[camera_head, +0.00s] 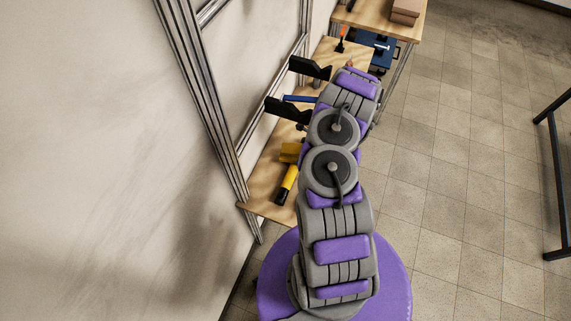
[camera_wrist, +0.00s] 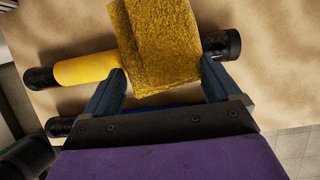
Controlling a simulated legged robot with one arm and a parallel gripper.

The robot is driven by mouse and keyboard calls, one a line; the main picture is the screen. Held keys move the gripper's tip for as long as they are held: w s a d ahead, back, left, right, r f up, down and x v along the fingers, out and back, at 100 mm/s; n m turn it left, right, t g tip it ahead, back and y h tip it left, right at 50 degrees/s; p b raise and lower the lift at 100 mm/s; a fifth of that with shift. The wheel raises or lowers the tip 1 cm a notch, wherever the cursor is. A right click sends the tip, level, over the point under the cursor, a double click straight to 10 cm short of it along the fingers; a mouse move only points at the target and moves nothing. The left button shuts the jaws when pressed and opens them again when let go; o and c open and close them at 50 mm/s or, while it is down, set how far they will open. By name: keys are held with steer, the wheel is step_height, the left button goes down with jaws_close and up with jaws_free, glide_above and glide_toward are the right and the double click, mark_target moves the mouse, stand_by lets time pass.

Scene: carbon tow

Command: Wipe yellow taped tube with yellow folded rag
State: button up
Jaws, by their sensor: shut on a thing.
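The yellow folded rag (camera_wrist: 158,38) is thick and rough-textured, between the two dark fingers of my gripper (camera_wrist: 163,70) in the wrist view. My gripper is shut on it. The yellow taped tube (camera_wrist: 88,70) lies on the wooden bench, with black ends showing left and right of the rag. The rag overlaps its middle; whether they touch is hard to tell. In the head view the tube (camera_head: 288,179) lies at the bench's near end, with the yellow rag (camera_head: 290,151) at its upper end. My arm hides my gripper there.
Another tube with a black end (camera_wrist: 59,127) lies beside the taped tube, mostly behind my gripper. Black brackets (camera_head: 309,68) and a blue tube (camera_head: 300,98) are farther along the bench (camera_head: 262,197). A metal frame (camera_head: 205,100) and wall stand left.

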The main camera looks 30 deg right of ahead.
steer(key=shift+r, duration=0.1)
step_height(320, 180, up, 5)
steer(key=p, duration=0.4)
